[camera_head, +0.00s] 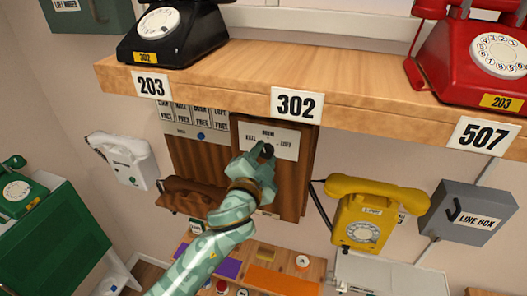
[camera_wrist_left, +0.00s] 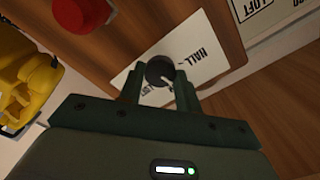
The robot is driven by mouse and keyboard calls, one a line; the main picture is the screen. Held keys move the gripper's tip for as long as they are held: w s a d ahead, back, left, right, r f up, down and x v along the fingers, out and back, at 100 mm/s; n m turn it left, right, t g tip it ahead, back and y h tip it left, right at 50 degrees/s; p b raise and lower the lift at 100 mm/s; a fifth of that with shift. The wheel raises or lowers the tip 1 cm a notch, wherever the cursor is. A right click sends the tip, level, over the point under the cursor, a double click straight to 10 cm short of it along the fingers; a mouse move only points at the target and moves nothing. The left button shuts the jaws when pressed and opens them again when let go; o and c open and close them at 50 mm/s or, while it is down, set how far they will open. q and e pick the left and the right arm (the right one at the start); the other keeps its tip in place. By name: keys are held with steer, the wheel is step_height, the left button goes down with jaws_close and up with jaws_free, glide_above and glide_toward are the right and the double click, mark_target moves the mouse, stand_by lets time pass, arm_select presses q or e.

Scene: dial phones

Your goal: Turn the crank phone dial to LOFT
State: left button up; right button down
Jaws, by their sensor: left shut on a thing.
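The crank phone is a brown wooden wall box (camera_head: 297,180) below the shelf. The black round dial knob (camera_head: 267,150) sits on this plate. My left gripper (camera_head: 262,160) is at the knob. In the left wrist view its two fingers (camera_wrist_left: 160,88) are shut on the dial knob (camera_wrist_left: 159,70). A light mark on the knob points down and right there, but the exact setting is hard to tell. The gripper hides part of the plate. My right gripper is out of view.
The wooden shelf (camera_head: 230,80) juts out above my gripper. A brown handset (camera_head: 190,195) is left of my wrist, and a yellow phone (camera_head: 365,215) hangs to the right. In the wrist view a red round part (camera_wrist_left: 80,14) is on the wood.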

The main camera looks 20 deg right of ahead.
arm_select(q)
steer(key=m+p, duration=0.1)
steer(key=m, duration=0.2)
steer(key=shift+m, duration=0.3)
steer(key=m+p, duration=0.1)
steer(key=m, duration=0.2)
steer(key=shift+m, duration=0.3)
steer(key=m+p, duration=0.1)
steer(key=m, duration=0.2)
steer(key=shift+f+m+p, duration=0.1)
steer(key=shift+m+p, duration=0.2)
steer(key=shift+p, duration=0.05)
steer(key=shift+f+m+p, duration=0.1)
steer(key=shift+m+p, duration=0.35)
steer(key=shift+m, duration=1.35)
steer(key=o, duration=1)
steer(key=shift+c, duration=0.2)
steer(key=v, duration=1.6)
steer(key=shift+s+a, duration=0.15)
steer(key=shift+s, duration=0.05)
